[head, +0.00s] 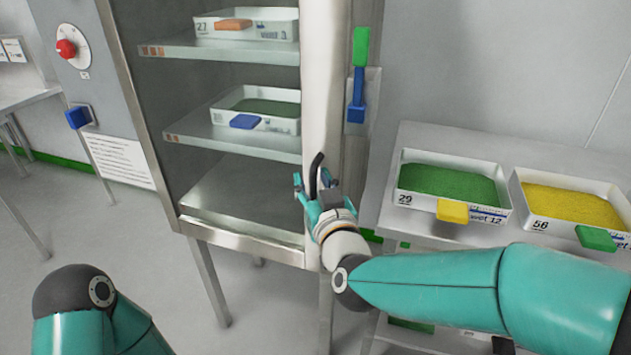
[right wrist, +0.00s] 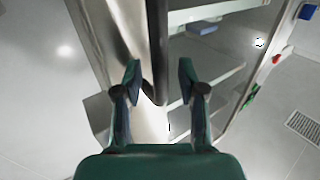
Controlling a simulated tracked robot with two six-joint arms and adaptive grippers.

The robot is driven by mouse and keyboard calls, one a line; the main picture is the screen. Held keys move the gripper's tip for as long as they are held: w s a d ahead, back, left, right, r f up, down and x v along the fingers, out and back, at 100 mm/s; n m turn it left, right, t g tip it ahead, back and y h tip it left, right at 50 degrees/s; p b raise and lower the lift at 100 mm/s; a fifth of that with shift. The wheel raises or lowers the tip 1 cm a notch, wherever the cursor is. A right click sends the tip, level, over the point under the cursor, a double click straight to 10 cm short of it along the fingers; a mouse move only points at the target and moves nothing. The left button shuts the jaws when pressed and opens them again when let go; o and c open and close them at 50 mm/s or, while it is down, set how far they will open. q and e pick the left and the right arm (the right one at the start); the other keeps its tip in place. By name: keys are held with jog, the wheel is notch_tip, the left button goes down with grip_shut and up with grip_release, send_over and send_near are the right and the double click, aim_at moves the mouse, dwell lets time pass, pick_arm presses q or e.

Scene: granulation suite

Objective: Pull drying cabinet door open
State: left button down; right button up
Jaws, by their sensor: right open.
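The drying cabinet (head: 232,238) stands at the centre of the head view, with its shelves visible inside. A pale upright (head: 322,80) runs along its right side. A dark curved handle (head: 317,162) sits low on this upright. My right gripper (head: 311,182) is at the handle, with its fingers open. In the right wrist view, the dark handle bar (right wrist: 157,45) runs between the two open fingertips of the right gripper (right wrist: 159,75), with gaps on both sides.
Trays with green granules (head: 450,182) and yellow granules (head: 575,203) stand on a side table at the right. The cabinet holds an upper tray (head: 272,33) and a lower tray (head: 228,118). A red knob (head: 66,48) is on the panel at the left.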

grip_shut()
